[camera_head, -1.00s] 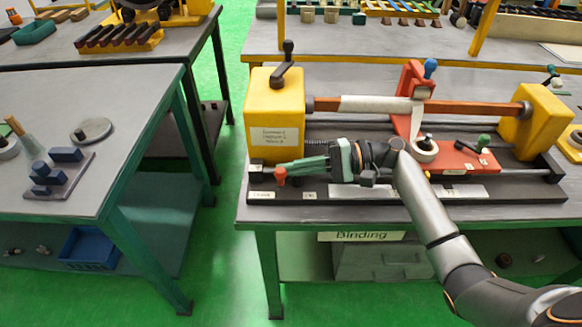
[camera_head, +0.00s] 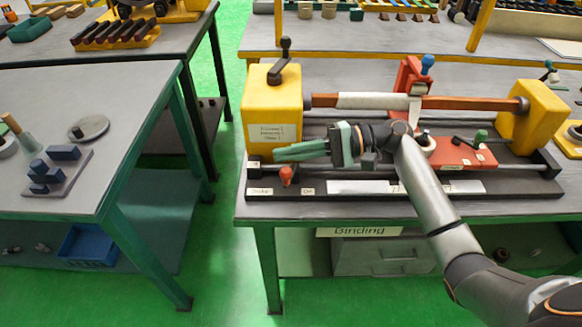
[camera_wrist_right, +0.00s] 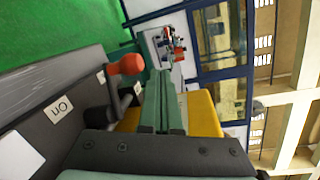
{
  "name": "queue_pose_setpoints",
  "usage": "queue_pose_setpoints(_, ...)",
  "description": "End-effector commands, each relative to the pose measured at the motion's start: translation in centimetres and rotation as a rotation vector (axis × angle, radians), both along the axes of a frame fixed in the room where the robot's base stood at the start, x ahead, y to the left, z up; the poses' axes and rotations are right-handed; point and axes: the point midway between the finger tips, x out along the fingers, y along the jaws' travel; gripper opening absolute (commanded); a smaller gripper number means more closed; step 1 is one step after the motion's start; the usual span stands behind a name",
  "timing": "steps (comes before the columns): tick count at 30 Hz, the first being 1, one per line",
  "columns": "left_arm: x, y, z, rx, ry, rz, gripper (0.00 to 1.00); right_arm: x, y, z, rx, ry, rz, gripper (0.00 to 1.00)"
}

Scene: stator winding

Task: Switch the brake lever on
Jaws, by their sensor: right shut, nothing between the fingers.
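The brake lever shows as a red knob (camera_head: 287,174) at the left front of the binding machine, between the "Brake" label (camera_head: 259,191) and the "On" label (camera_head: 307,190). In the right wrist view the red knob (camera_wrist_right: 126,65) sits on a short dark stem, left of the fingers, with the "On" label (camera_wrist_right: 61,108) nearer the camera. My right gripper (camera_head: 276,154) is shut and empty. Its green fingers point left, a little above and behind the knob, and appear apart from it. My left gripper is out of view.
The yellow machine housing (camera_head: 273,118) with a black-handled crank (camera_head: 285,60) stands just behind the fingers. A wrapped bar (camera_head: 380,101) and a red carriage (camera_head: 462,152) lie to the right. A gap of green floor separates the left table (camera_head: 130,100).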

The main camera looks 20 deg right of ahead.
Motion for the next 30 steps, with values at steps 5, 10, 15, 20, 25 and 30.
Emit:
queue_pose_setpoints(5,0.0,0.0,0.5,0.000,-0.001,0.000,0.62,-2.2,0.6,2.5,-0.003,0.000,0.001,0.00)
queue_pose_setpoints(10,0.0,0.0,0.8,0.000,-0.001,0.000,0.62,-4.3,1.3,5.1,-0.003,-0.001,0.001,0.00)
queue_pose_setpoints(15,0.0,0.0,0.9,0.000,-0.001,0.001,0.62,-6.9,2.2,6.5,-0.003,0.002,0.002,0.00)
queue_pose_setpoints(20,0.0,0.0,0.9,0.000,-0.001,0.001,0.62,-9.5,3.0,7.7,-0.003,0.002,0.003,0.00)
queue_pose_setpoints(25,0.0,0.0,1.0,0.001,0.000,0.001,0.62,-11.7,3.7,8.7,-0.002,0.003,0.001,0.00)
queue_pose_setpoints(30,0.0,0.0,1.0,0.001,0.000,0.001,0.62,-12.9,4.1,9.3,-0.002,0.004,0.001,0.00)
